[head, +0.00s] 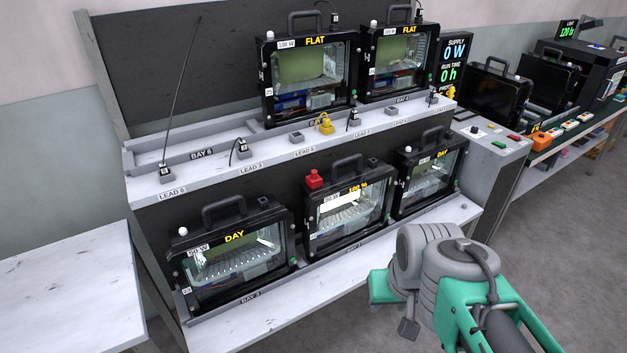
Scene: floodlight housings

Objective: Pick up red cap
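The red cap (314,179) sits upright on the top left corner of the middle floodlight housing (348,207) in the lower row. That housing is black-framed with a carrying handle and a lit window with yellow lettering. My arm reaches in from the bottom right, and its end, where my gripper (408,328) partly shows as a small dark grey piece, is in front of the bench and well apart from the cap. The arm's own links hide most of the gripper, so its opening does not show.
Housings stand left (235,254) and right (429,173) of the middle one. The shelf above (225,166) carries two more housings, leads and a yellow plug (325,124). A grey control box (487,145) stands to the right. A white table (70,290) is at left.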

